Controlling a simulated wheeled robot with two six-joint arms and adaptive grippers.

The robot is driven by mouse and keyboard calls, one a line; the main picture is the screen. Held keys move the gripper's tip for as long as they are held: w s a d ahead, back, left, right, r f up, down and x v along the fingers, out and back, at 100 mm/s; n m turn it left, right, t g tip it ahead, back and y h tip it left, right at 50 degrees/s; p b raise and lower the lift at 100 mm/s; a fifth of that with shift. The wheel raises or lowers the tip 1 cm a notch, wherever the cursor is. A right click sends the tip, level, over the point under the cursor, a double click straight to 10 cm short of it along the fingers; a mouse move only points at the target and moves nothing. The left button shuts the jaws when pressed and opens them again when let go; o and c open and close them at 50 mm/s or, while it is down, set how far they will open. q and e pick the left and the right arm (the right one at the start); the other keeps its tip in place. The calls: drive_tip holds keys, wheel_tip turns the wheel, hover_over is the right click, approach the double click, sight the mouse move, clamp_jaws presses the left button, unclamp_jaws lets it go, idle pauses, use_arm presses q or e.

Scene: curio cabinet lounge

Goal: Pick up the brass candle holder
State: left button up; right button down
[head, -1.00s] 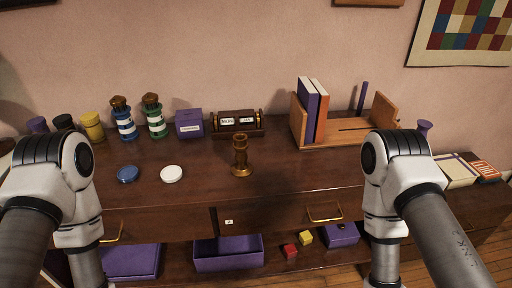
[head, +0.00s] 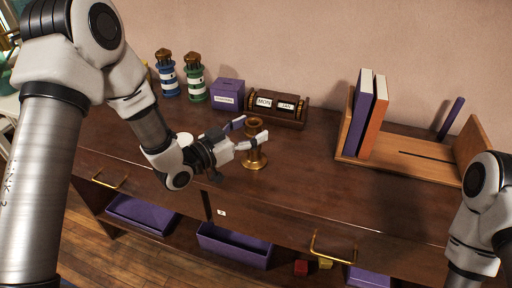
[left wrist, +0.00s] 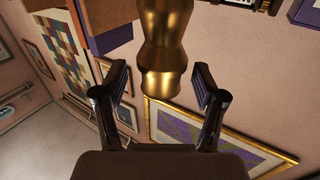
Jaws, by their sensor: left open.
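The brass candle holder (head: 254,158) stands upright on the dark wooden cabinet top, with a round foot and a flared cup. My left gripper (head: 243,133) is open, and its fingers reach toward the candle holder from the left. In the left wrist view, the brass candle holder (left wrist: 162,42) shows large between and beyond the two fingertips of the left gripper (left wrist: 160,88). I cannot tell if either finger touches it. My right arm shows at the right edge of the head view, but its gripper is out of view.
A wooden calendar block (head: 276,108), a purple box (head: 228,95) and two lighthouses (head: 194,78) stand behind. A book rack (head: 407,163) with books stands right. Purple trays (head: 235,246) lie on the shelf below. The cabinet top right of the candle holder is clear.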

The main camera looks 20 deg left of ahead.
use_arm(q)
drive_tip(key=shift+x, duration=0.9)
drive_tip(key=shift+s+a, duration=0.2)
drive_tip(key=shift+a, duration=0.05)
drive_tip(key=shift+c, duration=0.7)
drive_tip(key=shift+w+d+f, duration=0.1)
clamp_jaws()
